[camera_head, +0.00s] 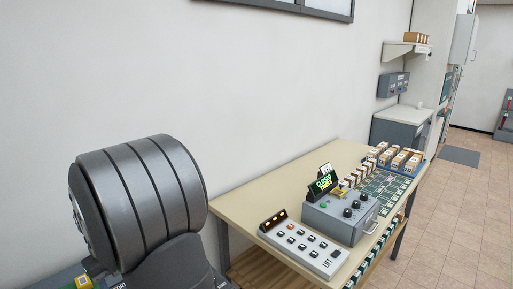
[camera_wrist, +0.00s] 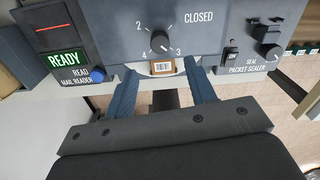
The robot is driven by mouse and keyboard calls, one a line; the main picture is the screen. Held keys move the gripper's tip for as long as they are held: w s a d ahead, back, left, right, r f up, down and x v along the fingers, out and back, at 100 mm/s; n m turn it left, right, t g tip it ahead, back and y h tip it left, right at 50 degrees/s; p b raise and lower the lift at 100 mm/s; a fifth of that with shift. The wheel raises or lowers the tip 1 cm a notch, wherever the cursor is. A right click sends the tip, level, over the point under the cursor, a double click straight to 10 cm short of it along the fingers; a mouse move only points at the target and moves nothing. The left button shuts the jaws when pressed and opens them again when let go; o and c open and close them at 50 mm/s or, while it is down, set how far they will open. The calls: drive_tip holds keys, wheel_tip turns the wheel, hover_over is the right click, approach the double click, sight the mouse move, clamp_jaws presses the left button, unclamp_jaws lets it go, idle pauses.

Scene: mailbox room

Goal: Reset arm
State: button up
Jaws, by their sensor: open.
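My gripper (camera_wrist: 164,82) shows in the wrist view, with its two blue fingers spread apart and pointing at a grey panel (camera_wrist: 205,50). A small brown and white packet with a barcode (camera_wrist: 162,67) sits under the panel's dial, between and beyond the fingertips. I cannot tell whether a finger touches it. In the head view my gripper does not show; a large grey part of my own arm fills the lower left.
In the head view, a beige table (camera_head: 240,207) carries a button panel (camera_head: 303,250), a grey control box (camera_head: 341,220) and several small boxes (camera_head: 399,160). Floor lies open at right.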

wheel_tip(320, 180, up, 9)
wheel_tip(320, 180, down, 18)
drive_tip(key=shift+d+r, duration=0.1)
drive_tip(key=shift+f, duration=0.2)
drive_tip(key=n, duration=0.9)
idle(0.4)
